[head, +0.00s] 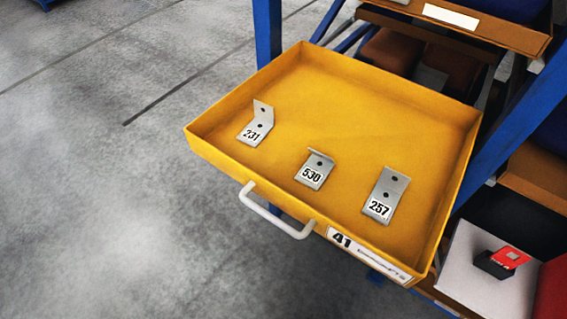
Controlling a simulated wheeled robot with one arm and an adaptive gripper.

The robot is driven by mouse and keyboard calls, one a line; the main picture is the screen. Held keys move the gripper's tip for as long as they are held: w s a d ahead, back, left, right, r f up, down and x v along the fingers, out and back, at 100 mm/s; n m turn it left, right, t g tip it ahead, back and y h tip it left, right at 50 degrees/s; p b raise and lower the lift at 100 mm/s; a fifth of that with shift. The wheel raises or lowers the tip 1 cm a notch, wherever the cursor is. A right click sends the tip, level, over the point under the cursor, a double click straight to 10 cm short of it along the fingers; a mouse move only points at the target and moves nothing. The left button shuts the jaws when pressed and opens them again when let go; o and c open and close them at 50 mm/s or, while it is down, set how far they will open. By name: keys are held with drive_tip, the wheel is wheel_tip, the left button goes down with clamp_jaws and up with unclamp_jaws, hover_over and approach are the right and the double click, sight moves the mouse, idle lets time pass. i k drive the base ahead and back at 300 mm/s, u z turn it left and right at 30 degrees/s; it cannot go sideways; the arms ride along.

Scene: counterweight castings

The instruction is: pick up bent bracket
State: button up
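Three grey metal brackets with number labels lie apart in an open yellow drawer (300,88). The bracket labelled 231 (260,125), at the left, has a holed flap rising at an angle from its back end. The bracket labelled 530 (316,166), in the middle, has a short, narrow-looking flap folded at its back edge. The bracket labelled 257 (388,188), at the right, looks long and nearly straight; I cannot tell how far it bends. My gripper is not in view.
The drawer has raised walls, a white handle (275,212) and a label reading 41 (368,256) on its front. Blue rack posts (268,35) stand behind and at the right. A red and black object (503,262) lies lower right. Grey floor (90,190) is open at left.

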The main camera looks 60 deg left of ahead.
sight(313, 174)
drive_tip(key=u, duration=2.1)
drive_tip(key=k, duration=0.5)
drive_tip(key=u, duration=2.25)
drive_tip(key=i, duration=1.75)
drive_tip(key=z, duration=2.4)
